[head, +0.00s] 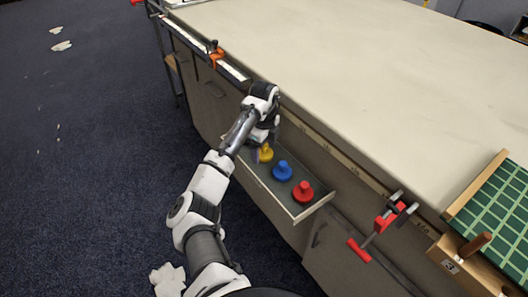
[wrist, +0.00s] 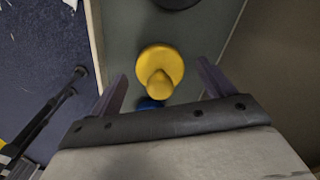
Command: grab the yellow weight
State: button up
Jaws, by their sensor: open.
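The yellow weight (head: 265,153) sits in an open drawer under the table, with a round base and a knob on top. In the wrist view the yellow weight (wrist: 160,68) lies just ahead of my gripper (wrist: 160,78), between the lines of its two spread fingers. My gripper is open and empty, above the drawer's far-left end in the head view, where the arm hides most of it. A blue weight (head: 282,171) and a red weight (head: 303,192) stand beside the yellow one in a row.
The drawer (head: 262,186) has low walls close around the weights. The table edge and cabinet front rise beside it. A red clamp (head: 385,222) hangs on the edge at right, an orange clamp (head: 216,57) farther left. A dark round thing (wrist: 178,2) shows in the wrist view.

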jog(key=shift+f, duration=0.55)
jog(key=c, duration=1.4)
jog(key=shift+r, duration=0.1)
